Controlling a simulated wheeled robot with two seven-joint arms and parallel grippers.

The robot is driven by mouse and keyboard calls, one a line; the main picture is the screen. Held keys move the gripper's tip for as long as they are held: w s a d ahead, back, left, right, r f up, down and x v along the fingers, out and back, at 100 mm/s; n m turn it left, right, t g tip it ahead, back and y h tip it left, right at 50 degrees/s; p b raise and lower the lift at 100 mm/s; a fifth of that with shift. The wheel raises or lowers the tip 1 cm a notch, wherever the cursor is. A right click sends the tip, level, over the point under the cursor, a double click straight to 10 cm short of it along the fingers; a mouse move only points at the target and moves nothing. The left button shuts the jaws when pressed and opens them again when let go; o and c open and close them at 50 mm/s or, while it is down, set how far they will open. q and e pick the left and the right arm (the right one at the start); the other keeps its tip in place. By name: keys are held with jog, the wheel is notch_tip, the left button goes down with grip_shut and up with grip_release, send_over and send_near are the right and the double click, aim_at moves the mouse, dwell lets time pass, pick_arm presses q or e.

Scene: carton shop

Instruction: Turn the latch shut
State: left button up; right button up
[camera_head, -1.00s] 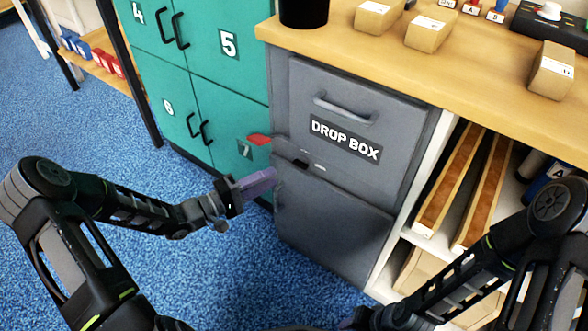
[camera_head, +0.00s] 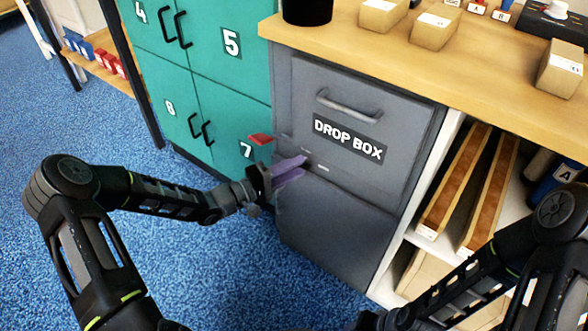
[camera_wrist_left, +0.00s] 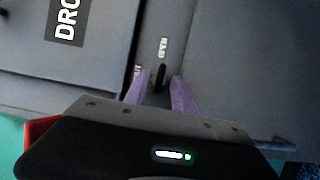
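The grey drop box (camera_head: 340,215) stands in the middle of the head view, with its labelled door above a plain lower panel. A small dark latch (camera_wrist_left: 161,76) shows in the left wrist view, between small white labels on the grey front. My left gripper (camera_head: 291,171) is at the strip between door and panel. Its purple fingers are apart, one on each side of the latch (camera_wrist_left: 160,90); I cannot tell whether they touch it. In the head view the gripper hides the latch. My right arm (camera_head: 490,265) is at lower right, its fingers out of view.
Teal lockers (camera_head: 225,110) stand to the left. A wooden counter (camera_head: 450,65) with cartons is above. Shelves (camera_head: 430,245) are at right. Blue floor is clear at left.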

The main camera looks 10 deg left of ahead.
pick_arm(q)
grip_shut()
dwell(0.6)
